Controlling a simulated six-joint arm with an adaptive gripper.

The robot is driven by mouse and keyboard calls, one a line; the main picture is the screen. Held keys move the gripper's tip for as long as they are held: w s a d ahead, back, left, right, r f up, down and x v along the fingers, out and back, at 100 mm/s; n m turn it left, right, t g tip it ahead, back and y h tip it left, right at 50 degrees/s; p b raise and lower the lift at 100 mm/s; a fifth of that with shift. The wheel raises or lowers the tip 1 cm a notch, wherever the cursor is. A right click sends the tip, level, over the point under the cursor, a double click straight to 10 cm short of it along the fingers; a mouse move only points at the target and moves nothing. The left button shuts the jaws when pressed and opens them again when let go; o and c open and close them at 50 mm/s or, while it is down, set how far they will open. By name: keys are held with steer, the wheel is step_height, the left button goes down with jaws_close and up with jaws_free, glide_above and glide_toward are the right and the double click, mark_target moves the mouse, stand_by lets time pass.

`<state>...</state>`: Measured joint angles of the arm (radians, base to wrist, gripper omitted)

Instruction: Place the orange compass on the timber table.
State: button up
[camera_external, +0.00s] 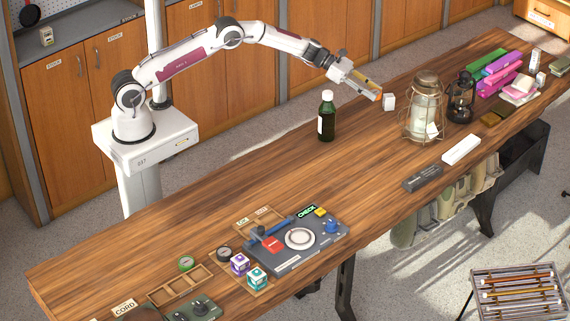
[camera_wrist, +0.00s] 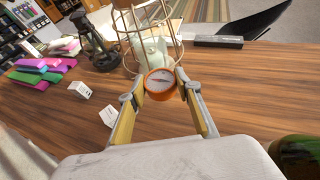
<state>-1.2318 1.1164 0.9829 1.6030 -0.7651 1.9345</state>
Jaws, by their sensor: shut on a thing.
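My gripper (camera_wrist: 162,92) is shut on the orange compass (camera_wrist: 159,84), a round orange-rimmed disc with a pale face and a needle, held between the yellow-padded fingers in the wrist view. In the external view my gripper (camera_external: 376,93) is above the far part of the timber table (camera_external: 330,170), between the green bottle and the wire lantern. The compass is too small there to make out clearly. The exact gap between compass and table is hard to tell.
A dark green bottle (camera_external: 327,116) stands left of my gripper. A wire lantern (camera_external: 424,108), a black lantern (camera_external: 460,97) and a white cube (camera_external: 389,102) stand to its right. A CHECK device (camera_external: 298,240) lies toward the front. The table's middle is clear.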

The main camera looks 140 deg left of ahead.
steer(key=shift+f, duration=1.6)
glide_above(368, 125)
steer(key=shift+w+a+f, duration=0.1)
steer(key=shift+f, duration=1.15)
steer(key=shift+w+f, duration=0.1)
steer(key=shift+f, duration=1.15)
steer(key=shift+f, duration=2.3)
steer(key=shift+f, duration=0.15)
steer(key=o, duration=1.2)
steer(key=shift+s, duration=0.1)
